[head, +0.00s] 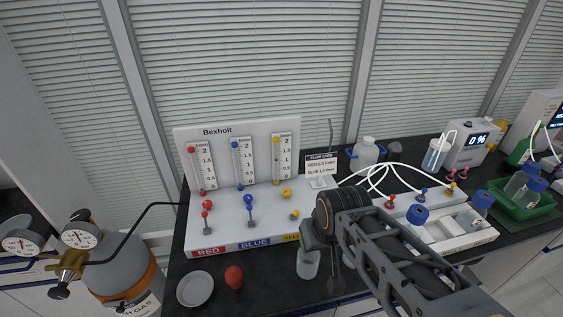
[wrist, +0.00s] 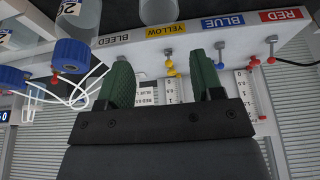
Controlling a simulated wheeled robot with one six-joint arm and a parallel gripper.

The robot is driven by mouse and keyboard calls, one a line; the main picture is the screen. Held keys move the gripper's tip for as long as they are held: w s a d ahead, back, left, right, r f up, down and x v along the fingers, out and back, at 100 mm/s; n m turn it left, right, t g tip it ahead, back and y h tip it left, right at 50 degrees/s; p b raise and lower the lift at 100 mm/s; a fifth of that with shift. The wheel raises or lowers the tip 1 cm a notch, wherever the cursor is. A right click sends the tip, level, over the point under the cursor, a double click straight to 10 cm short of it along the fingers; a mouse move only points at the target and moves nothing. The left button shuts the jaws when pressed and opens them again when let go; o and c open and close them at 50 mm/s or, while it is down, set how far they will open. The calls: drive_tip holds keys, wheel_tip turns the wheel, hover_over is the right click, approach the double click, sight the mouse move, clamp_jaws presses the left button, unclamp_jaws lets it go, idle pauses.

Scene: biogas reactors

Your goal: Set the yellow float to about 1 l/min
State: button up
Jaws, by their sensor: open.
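The flowmeter panel (head: 222,135) stands upright on the bench with red, blue and yellow tubes. The yellow tube (head: 276,160) is the rightmost, with a scale marked 0.5 to 2. Yellow shows at its top and bottom; I cannot tell the float's exact height. Below it are a yellow knob (head: 286,194) and a small yellow-tipped valve (head: 294,215) above the YELLOW label. In the upside-down wrist view, my gripper (wrist: 160,62) is open and empty, its green fingers either side of the yellow knob (wrist: 171,70), apparently short of it. In the head view my arm hides most of my gripper.
Red (head: 207,204) and blue (head: 248,198) knobs stand left of the yellow one. A flow card (head: 319,165) stands right of the panel. A white dish (head: 195,289) and red object (head: 234,277) lie in front.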

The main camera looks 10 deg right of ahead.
wheel_tip(320, 180, down, 3)
drive_tip(key=w+g, duration=0.1)
drive_tip(key=m+t+h+b, duration=0.1)
drive_tip(key=m+b, duration=0.2)
approach(287, 191)
drive_tip(key=x, duration=0.9)
drive_tip(key=shift+p, duration=0.35)
